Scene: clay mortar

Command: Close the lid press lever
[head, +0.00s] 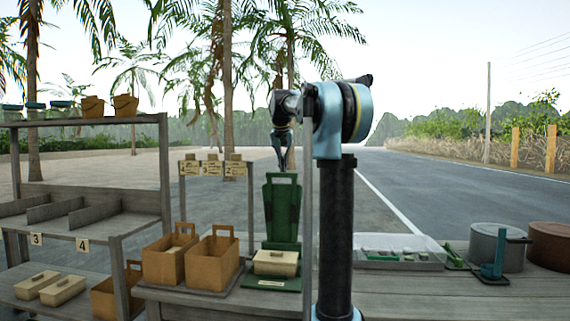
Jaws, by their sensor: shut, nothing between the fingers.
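The green lid press (282,222) stands upright on the grey wooden bench, left of my arm's column. At its top is a green loop-shaped handle (281,176), which looks like its lever and is raised. A cream lidded box (275,262) sits on the press base (272,283). My gripper (283,167) points down just above the top of the handle. Its fingers are shut and empty. I cannot tell whether the fingertips touch the handle.
Two brown carriers (212,262) stand left of the press. A grey shelf (90,123) with numbered bays is at the far left. Right of my column, the bench (430,292) holds a clear tray (425,262), a teal tool (492,268) and two round pots (490,243).

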